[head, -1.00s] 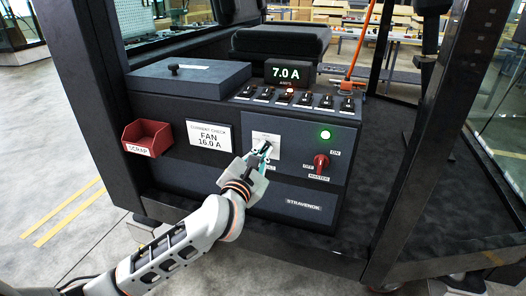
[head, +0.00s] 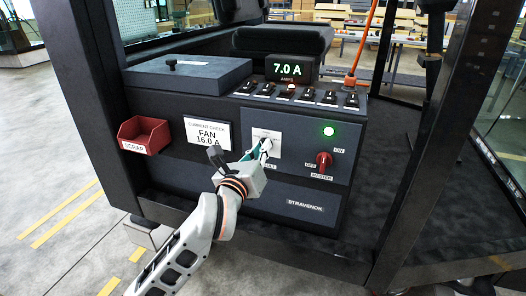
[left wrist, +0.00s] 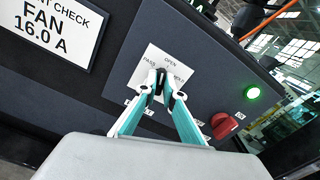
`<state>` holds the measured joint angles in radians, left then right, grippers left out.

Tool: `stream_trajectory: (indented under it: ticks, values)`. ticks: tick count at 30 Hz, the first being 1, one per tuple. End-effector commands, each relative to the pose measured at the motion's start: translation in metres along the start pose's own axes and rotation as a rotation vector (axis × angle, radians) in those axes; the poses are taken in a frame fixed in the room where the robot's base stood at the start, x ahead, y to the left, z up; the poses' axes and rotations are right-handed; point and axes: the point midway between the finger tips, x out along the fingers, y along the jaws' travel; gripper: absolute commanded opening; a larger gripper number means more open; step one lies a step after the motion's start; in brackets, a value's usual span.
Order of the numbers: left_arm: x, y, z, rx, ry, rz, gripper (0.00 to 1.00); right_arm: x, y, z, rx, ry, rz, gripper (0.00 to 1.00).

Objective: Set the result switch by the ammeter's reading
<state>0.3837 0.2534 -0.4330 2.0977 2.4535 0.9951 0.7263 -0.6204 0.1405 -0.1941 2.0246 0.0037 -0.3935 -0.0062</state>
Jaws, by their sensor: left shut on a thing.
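The ammeter (head: 291,69) on top of the console reads 7.0 A. The card (head: 209,135) on the front reads "CURRENT CHECK FAN 16.0 A"; part of it shows in the left wrist view (left wrist: 52,30). The result switch's pale plate (head: 266,136) is right of the card. In the left wrist view the plate (left wrist: 152,60) has OPEN at the top, PASS at the left and a partly covered label at the right. My left gripper (left wrist: 161,86) is shut on the switch's dark knob, mostly hidden by the fingertips. The gripper also shows in the head view (head: 264,149).
A red master switch (head: 324,160) and a lit green lamp (head: 328,131) are right of the plate. A row of small switches (head: 288,92) lines the console top. A red scrap bin (head: 145,134) hangs at the left. A dark cab post (head: 427,140) stands at the right.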

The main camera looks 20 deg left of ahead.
Motion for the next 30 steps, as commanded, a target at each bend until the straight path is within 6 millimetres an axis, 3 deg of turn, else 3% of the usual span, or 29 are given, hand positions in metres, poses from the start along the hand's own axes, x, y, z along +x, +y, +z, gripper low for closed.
stream_trajectory:
  ticks: [15,30]
  values:
    - [0.001,0.004,-0.007,-0.47,0.006,0.003,0.0,0.009,-0.005,0.033,-0.018,-0.039,-0.003,0.0]
    - [0.0,0.004,-0.003,-0.702,0.003,0.002,0.0,0.016,-0.003,0.014,-0.03,0.007,-0.007,0.0]
